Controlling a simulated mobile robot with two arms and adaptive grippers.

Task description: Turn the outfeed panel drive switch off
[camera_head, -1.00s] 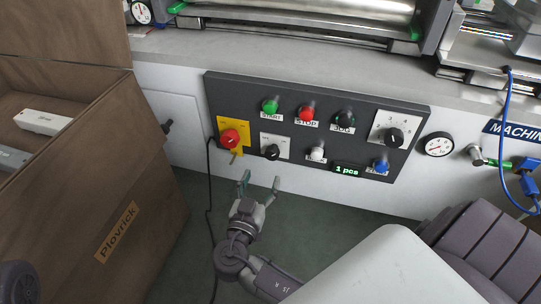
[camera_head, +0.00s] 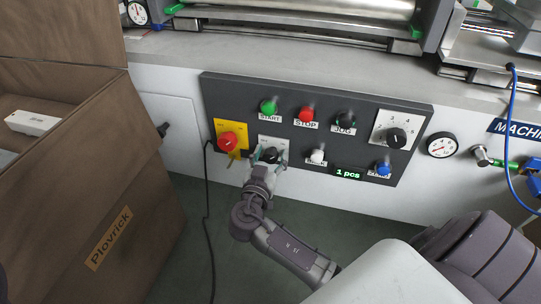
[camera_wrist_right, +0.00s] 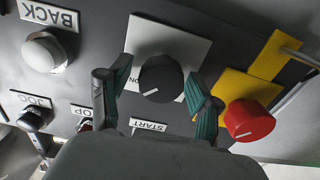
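The dark panel (camera_head: 225,98) is on the machine's white front. A black rotary switch (camera_head: 270,155) on a white plate sits in its lower row, beside a red knob (camera_head: 228,141) on a yellow plate. My right gripper (camera_head: 268,160) is at the black switch, its fingers apart. In the right wrist view the black switch (camera_wrist_right: 161,79) shows between the two open fingertips (camera_wrist_right: 158,90), with a gap on each side. The plate's lettering is partly hidden; "ON" shows beside the left finger. My left gripper is not in view.
Green START (camera_head: 268,106), red STOP (camera_head: 306,112) and black JOG (camera_head: 345,117) buttons sit above. White (camera_head: 317,156) and blue (camera_head: 383,168) buttons and a larger dial (camera_head: 396,137) are to the right. A cardboard box (camera_head: 142,190) stands left; a black cable (camera_head: 207,215) hangs below the red knob.

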